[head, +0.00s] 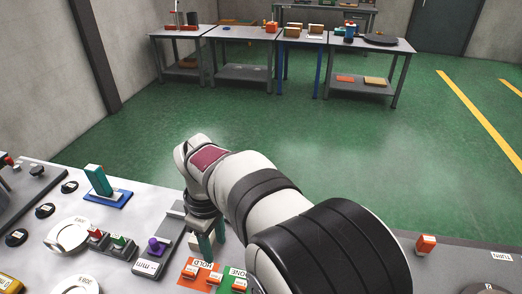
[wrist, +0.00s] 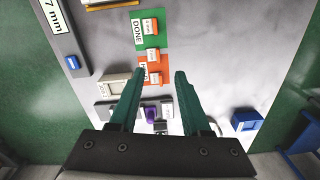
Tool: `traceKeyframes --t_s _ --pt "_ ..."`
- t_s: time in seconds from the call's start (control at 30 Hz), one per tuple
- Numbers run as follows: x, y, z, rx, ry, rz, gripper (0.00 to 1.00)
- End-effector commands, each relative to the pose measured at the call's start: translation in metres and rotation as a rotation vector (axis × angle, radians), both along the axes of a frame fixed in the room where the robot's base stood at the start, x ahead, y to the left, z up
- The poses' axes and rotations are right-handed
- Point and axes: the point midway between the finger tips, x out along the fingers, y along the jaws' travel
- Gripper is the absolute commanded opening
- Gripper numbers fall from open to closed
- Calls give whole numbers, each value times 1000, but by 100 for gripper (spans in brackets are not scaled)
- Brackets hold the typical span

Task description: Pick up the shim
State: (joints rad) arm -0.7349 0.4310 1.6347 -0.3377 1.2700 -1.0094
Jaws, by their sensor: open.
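No part carries a readable name of shim, so I cannot tell for sure which one it is. Small orange labelled blocks are candidates: two on the orange HOLD mat (wrist: 166,66), one of them the upper block (wrist: 152,55), and one block (wrist: 150,27) on the green DONE mat (wrist: 138,42). In the head view they show at the bench front, such as the left block (head: 190,271). My gripper (wrist: 160,74) has two teal fingers, open and apart, with nothing held. In the head view my gripper (head: 212,245) points down near the HOLD mat, partly hidden by my arm.
A purple knob-like part (head: 155,245) stands on a grey fixture left of my gripper. A teal block (head: 98,180) stands on a blue base. A round silver flange (head: 68,235) lies further left. A blue part (wrist: 245,120) lies right of my fingers. Bare bench lies right of the mats.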

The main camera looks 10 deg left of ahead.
Motion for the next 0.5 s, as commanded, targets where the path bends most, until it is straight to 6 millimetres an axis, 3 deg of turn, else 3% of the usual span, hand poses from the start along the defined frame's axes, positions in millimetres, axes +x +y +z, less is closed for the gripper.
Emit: traceKeyframes --t_s 0.03,0.13,0.27,0.5 --pt "-1 20 -10 -6 -5 92 48" --pt "-2 37 -18 -7 -13 189 48" --pt "-2 38 -26 -9 -12 195 48" --pt "-2 37 -93 -10 -8 190 48"
